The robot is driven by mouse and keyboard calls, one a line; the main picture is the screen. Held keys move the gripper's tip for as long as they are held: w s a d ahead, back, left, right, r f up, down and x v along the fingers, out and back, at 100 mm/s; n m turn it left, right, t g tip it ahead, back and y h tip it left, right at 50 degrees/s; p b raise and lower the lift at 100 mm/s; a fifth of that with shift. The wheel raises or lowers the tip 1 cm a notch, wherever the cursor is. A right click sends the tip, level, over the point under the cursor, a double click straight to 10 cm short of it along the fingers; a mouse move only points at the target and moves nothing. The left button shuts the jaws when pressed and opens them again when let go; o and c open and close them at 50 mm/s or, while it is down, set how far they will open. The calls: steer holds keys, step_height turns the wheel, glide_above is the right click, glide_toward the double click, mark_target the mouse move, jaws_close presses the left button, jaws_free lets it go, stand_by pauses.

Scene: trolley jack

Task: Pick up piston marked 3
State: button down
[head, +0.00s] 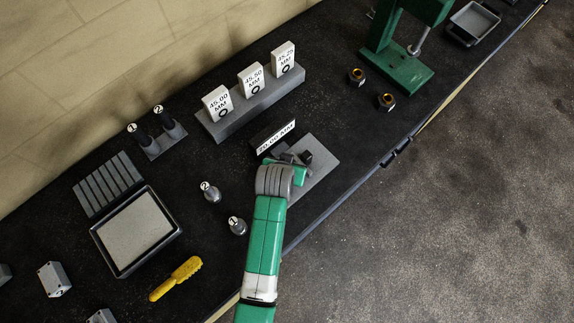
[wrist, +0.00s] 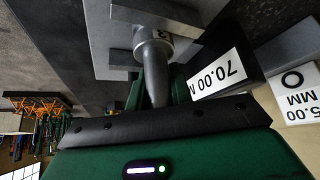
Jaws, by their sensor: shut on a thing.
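In the wrist view, my gripper (wrist: 155,92) is shut on a grey metal piston (wrist: 152,56) with a round white label that looks like a 3, partly cut off by the angle. The piston's wide end is near a grey block or plate (wrist: 98,35); I cannot tell whether they touch. In the head view, my gripper (head: 290,160) is over the grey plate (head: 322,160) beside the "70.00 MM" sign (head: 275,138), and my wrist hides most of the piston. Two other grey pistons, marked 2 (head: 211,193) and 1 (head: 238,227), stand to the left.
A grey stand with signs (head: 252,103) is behind. Dark rods marked 1 and 2 (head: 166,128) stand at the left, near a slotted block (head: 107,184) and a tray (head: 112,257). A yellow-handled tool (head: 176,279) lies in front. A green press (head: 400,70) stands at the right.

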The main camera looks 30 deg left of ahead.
step_height(320, 180, up, 10)
stand_by(0.5)
